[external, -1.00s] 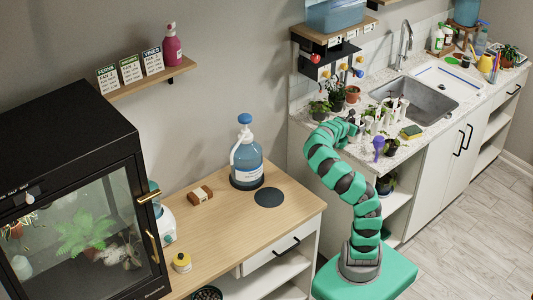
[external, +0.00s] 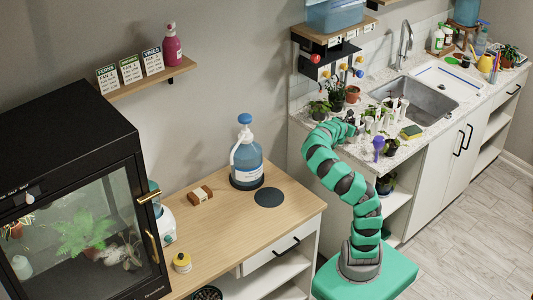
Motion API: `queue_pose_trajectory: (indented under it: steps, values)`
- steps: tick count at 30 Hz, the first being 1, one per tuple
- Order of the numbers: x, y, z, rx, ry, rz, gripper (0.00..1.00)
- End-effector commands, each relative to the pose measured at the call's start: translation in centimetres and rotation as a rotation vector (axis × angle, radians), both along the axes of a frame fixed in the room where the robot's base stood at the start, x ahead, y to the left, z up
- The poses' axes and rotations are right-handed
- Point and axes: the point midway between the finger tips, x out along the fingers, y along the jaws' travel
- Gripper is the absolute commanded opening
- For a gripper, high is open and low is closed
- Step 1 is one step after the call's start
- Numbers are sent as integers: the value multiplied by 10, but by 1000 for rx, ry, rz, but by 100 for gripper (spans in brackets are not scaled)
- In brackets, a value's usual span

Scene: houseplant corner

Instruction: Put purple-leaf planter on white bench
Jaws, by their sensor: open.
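My green and grey arm arches up from its green base and over the front edge of the speckled white counter. My gripper (external: 358,121) is at its end, small and dark, low above the counter among the pots and white upright items; I take it as open, with nothing seen in it. Potted plants near it are a leafy one (external: 319,108) at the left, a dark-leaved one (external: 336,96) behind, and one (external: 391,147) at the front edge. I cannot tell which is the purple-leaf planter. The white-fronted counter (external: 425,150) may be the white bench.
A purple tool (external: 378,144) and a green-yellow sponge (external: 411,131) lie near the counter's front. A sink (external: 415,100) is behind. A plant (external: 385,184) stands on the shelf below. The wood-topped cabinet (external: 235,215) holds a blue sprayer (external: 246,160) and has free room.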

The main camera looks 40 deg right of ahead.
Motion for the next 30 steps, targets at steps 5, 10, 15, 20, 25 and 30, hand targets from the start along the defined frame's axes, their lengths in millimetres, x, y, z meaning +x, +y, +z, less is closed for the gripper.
queue_pose_trajectory:
  steps: [5, 10, 15, 20, 25, 30]
  values:
    - [-7, 24, 12, 0, 0, 1, 100]
    - [-12, 46, 23, -2, 0, 1, 100]
    - [-18, 66, 30, 0, 1, 0, 100]
    - [-21, 80, 35, 1, 1, 1, 100]
    - [-24, 87, 38, 0, 0, 1, 100]
    - [-25, 89, 39, 0, 0, -1, 100]
